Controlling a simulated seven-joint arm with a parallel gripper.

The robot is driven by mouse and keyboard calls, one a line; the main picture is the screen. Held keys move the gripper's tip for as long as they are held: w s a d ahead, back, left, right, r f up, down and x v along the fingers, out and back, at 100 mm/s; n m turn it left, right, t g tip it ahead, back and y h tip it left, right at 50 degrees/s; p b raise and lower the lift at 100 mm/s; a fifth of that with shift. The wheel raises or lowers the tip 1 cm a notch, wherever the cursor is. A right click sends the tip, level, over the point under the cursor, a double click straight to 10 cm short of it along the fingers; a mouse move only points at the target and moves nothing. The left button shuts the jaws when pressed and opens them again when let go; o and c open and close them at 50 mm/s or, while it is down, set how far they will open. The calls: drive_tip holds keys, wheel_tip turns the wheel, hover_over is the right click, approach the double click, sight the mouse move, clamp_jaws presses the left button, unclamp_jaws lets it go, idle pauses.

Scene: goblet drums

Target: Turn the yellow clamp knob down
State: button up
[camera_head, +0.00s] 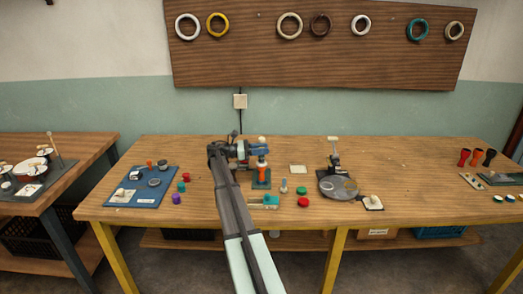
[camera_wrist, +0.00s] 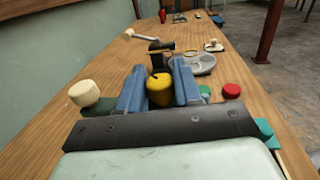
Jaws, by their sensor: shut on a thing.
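The yellow clamp knob (camera_wrist: 160,91) sits between the two blue fingers of my gripper (camera_wrist: 158,80) in the wrist view. The fingers are shut on its sides. In the head view my gripper (camera_head: 259,149) is over a small stand with an orange goblet-shaped body (camera_head: 262,164) on a dark green base (camera_head: 261,181). The yellow knob cannot be made out there, as my gripper covers that spot. A cream round knob (camera_wrist: 83,92) is beside the left finger in the wrist view.
A grey round plate with a black post (camera_head: 338,187) stands to the right. A blue tray (camera_head: 150,200) with small parts lies left.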

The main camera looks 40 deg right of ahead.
drive_tip(key=shift+m+g+y, duration=1)
drive_tip(key=shift+g+y, duration=0.1)
drive_tip(key=shift+g, duration=0.1)
drive_tip(key=o, duration=0.9)
drive_tip(key=shift+o, duration=0.2)
drive_tip(key=v, duration=0.7)
drive_tip(key=shift+w, duration=0.25)
drive_tip(key=shift+a, duration=0.1)
